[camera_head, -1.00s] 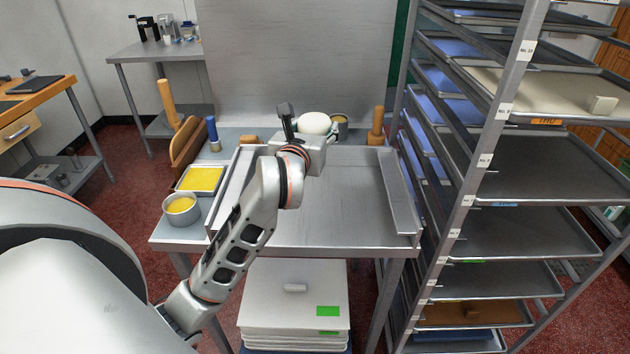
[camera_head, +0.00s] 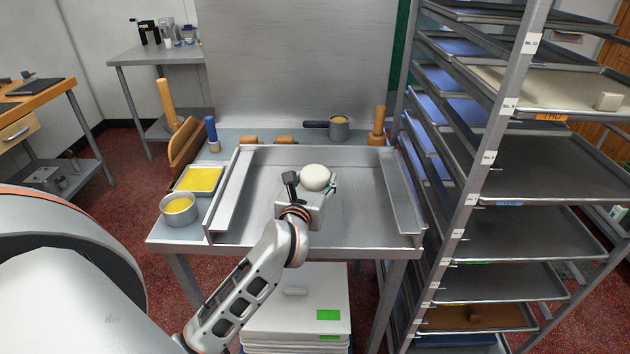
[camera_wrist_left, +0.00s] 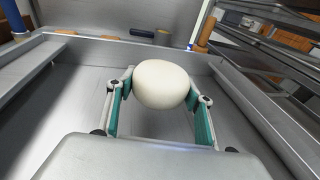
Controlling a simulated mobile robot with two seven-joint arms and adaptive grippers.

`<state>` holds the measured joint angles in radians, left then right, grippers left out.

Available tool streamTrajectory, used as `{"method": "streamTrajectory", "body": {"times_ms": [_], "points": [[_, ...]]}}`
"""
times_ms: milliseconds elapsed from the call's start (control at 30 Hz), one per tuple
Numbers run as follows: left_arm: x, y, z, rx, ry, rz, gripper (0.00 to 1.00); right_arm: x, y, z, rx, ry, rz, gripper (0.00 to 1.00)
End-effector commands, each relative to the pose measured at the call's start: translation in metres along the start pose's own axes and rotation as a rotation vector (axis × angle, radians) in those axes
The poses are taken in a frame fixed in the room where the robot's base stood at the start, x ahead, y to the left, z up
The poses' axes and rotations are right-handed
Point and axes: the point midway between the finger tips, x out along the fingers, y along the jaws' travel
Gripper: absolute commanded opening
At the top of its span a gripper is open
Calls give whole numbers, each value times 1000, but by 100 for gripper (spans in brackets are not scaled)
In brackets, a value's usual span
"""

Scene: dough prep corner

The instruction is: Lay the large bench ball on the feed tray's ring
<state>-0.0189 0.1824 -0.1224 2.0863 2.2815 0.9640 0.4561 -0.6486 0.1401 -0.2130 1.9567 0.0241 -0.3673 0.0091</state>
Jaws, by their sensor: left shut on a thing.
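The large bench ball (camera_head: 315,177) is a smooth, off-white dough ball. My left gripper (camera_head: 321,186) is shut on it; in the wrist view its green-padded fingers (camera_wrist_left: 161,92) grip the ball (camera_wrist_left: 162,83) from both sides. The ball is over the middle of a wide steel tray (camera_head: 355,222) with raised side rails, seemingly above its floor. I take this to be the feed tray. I cannot make out a ring on it; my arm and gripper cover part of the floor. My right gripper is not in view.
A tall tray rack (camera_head: 478,170) stands close on the right. The tray's right part is clear.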

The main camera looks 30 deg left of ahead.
Motion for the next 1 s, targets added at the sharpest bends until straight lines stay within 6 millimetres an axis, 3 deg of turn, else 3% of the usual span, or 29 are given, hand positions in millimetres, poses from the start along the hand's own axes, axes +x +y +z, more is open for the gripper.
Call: {"method": "streamTrajectory", "body": {"times_ms": [767, 800, 833, 1000], "points": [[2, 0, -10, 1, -3, 0, 25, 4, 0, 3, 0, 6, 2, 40], [2, 0, -11, 1, -1, 0, 62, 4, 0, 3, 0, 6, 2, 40], [2, 0, -11, 1, -1, 0, 68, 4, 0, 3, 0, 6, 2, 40], [2, 0, -11, 1, -1, 0, 68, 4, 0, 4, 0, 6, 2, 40]]}}
